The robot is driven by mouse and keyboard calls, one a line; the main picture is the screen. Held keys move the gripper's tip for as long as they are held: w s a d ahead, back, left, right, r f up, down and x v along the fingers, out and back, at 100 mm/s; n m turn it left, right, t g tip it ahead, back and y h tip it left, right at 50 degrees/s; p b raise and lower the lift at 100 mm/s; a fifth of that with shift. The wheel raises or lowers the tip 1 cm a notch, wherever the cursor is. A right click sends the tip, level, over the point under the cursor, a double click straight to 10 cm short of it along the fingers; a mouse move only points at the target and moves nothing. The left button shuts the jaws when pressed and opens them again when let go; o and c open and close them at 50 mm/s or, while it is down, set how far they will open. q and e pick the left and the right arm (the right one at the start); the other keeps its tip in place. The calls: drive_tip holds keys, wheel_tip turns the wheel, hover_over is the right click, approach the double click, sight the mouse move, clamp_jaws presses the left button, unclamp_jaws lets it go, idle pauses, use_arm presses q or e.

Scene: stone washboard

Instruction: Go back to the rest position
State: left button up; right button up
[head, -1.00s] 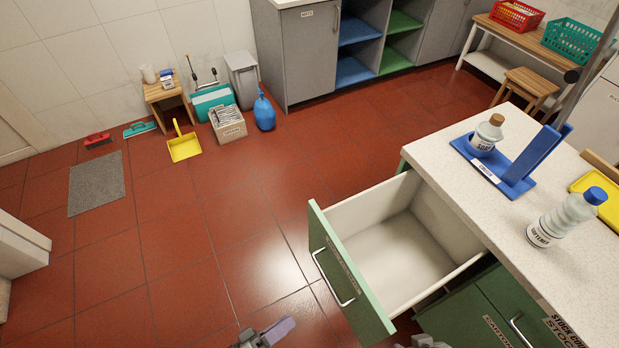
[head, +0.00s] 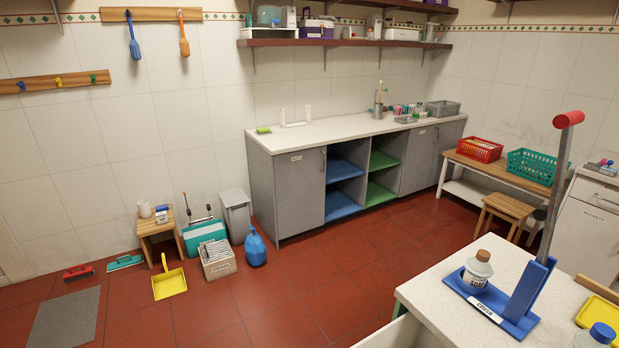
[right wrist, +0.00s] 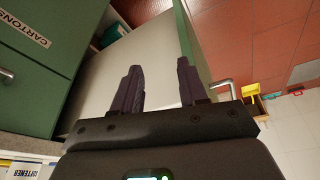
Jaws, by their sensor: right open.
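My right gripper (right wrist: 157,85) shows in the right wrist view, with its two dark fingers apart and nothing between them. In the head view only the drawer's pale rim (head: 392,333) shows at the bottom edge. Neither gripper appears in the head view now.
A yellow dustpan (head: 169,282) and crate (head: 217,262) stand on the red floor, which is clear in the middle.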

wheel_tip(320, 180, up, 35)
drive_tip(key=p, duration=3.2)
wheel_tip(320, 180, down, 61)
drive_tip(key=b, duration=6)
drive_tip(key=shift+r, duration=0.2)
drive_tip(key=shift+w+r, duration=0.1)
